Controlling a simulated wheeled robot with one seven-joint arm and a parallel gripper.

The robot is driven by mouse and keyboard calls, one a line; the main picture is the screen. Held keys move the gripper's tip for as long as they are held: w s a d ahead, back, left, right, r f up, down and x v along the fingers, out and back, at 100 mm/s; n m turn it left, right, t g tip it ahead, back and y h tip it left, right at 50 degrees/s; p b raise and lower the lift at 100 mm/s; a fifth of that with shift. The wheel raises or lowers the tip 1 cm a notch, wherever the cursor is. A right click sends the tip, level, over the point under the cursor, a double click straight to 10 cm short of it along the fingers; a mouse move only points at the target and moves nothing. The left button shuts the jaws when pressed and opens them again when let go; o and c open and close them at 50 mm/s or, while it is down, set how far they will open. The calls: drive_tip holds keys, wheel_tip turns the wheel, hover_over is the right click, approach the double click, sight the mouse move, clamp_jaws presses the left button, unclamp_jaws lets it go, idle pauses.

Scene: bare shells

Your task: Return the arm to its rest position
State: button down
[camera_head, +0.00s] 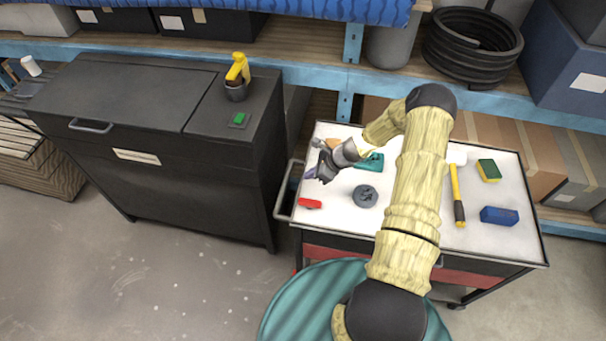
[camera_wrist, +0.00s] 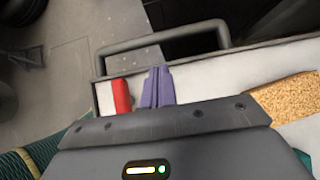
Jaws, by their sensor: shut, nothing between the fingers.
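My gripper (camera_head: 309,174) is at the end of my bent arm, above the left end of the white-topped cart (camera_head: 335,228). In the wrist view its purple fingers (camera_wrist: 158,72) lie side by side, shut and empty. My arm reaches out over the middle of the cart and folds back left at the elbow. A red object (camera_head: 310,203) lies on the cart top near the gripper; it also shows left of the fingers in the wrist view (camera_wrist: 121,96). Whether the fingertips touch the surface cannot be told.
A grey round piece (camera_head: 365,196), a teal object (camera_head: 373,162), a yellow-handled tool (camera_head: 456,190), a sponge (camera_head: 489,170) and a blue block (camera_head: 499,216) lie on the cart. A black cabinet (camera_head: 180,190) stands left, blue-edged shelving (camera_head: 300,62) behind. Floor is clear at front left.

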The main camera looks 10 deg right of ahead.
drive_tip(key=shift+a+r, duration=0.1)
drive_tip(key=shift+r, duration=0.2)
idle(0.4)
drive_tip(key=s+a+r+n+h, duration=0.1)
drive_tip(key=s+r+n+h, duration=0.2)
drive_tip(key=s+r+n, duration=0.8)
drive_tip(key=s+a+r+n+h, duration=0.2)
drive_tip(key=s+r+n+h, duration=0.2)
drive_tip(key=s+r+n, duration=0.8)
wheel_tip(320, 180, up, 7)
drive_tip(key=shift+r+g, duration=0.1)
drive_tip(key=shift+g, duration=0.3)
